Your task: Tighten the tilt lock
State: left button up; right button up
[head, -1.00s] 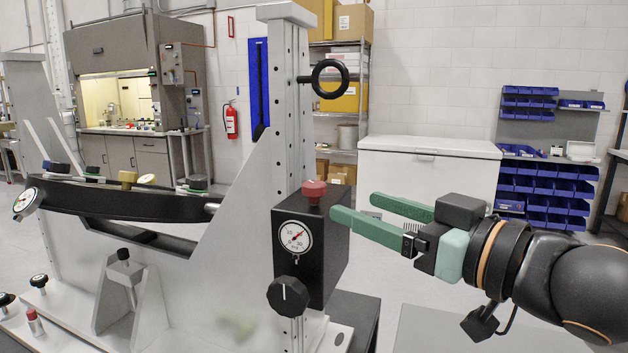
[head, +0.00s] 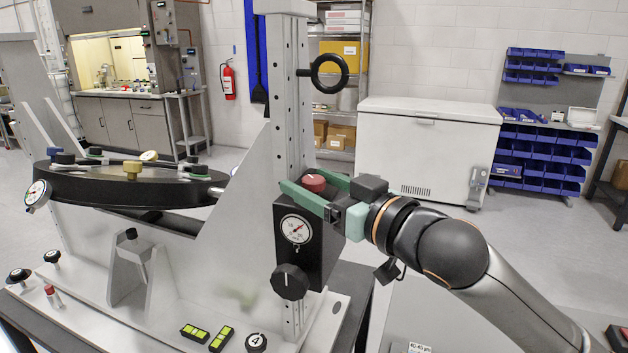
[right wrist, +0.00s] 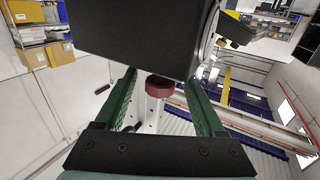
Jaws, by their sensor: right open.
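A red knob (head: 314,183) sits on top of a black box (head: 303,240) fixed to the upright post. The box bears a round white gauge (head: 296,229) and, below it, a black knob with a white pointer line (head: 290,282). None of these carries a readable tilt-lock label. My right gripper (head: 301,180) is open, with one finger on the near side of the red knob and one on the far side. The right wrist view shows the red knob (right wrist: 160,87) between the two green fingers, with space on both sides. My left gripper is not in view.
A round dark mirror cell (head: 130,188) with several small knobs hangs in the grey frame (head: 240,185) to the left. A black ring handle (head: 330,73) juts from the post above my gripper.

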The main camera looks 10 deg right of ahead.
jog(key=shift+c, duration=0.3)
grip_shut()
dwell(0.3)
